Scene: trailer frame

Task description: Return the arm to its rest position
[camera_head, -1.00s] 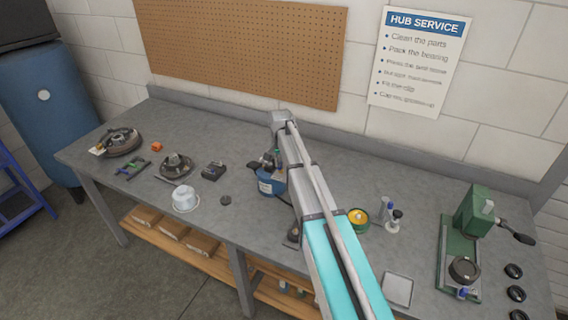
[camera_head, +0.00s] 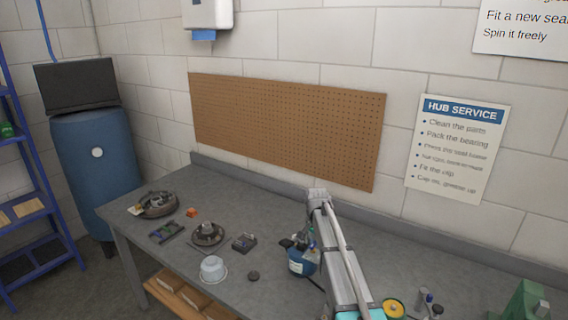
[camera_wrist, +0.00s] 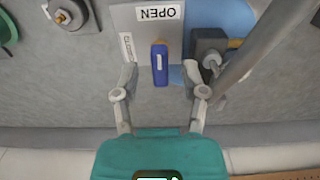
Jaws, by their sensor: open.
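My arm (camera_head: 345,270) reaches out over the grey workbench (camera_head: 265,215) in the head view. In the wrist view my gripper (camera_wrist: 159,82) is open, its two grey fingers spread apart. A blue handle (camera_wrist: 160,69) with an orange end shows between the fingertips, on or over a grey plate with labels "OPEN" and "CLOSED". I see nothing held; the height gap to the handle cannot be told. In the head view the fingers are not clear near the blue round container (camera_head: 300,264).
On the bench left of the arm are a white tub (camera_head: 213,269), a black puck (camera_head: 253,275), a dark box (camera_head: 244,242), a hub part (camera_head: 208,234) and an orange block (camera_head: 192,212). A yellow-topped tin (camera_head: 394,308) and green press (camera_head: 525,303) stand right. The wall with pegboard (camera_head: 285,130) is behind.

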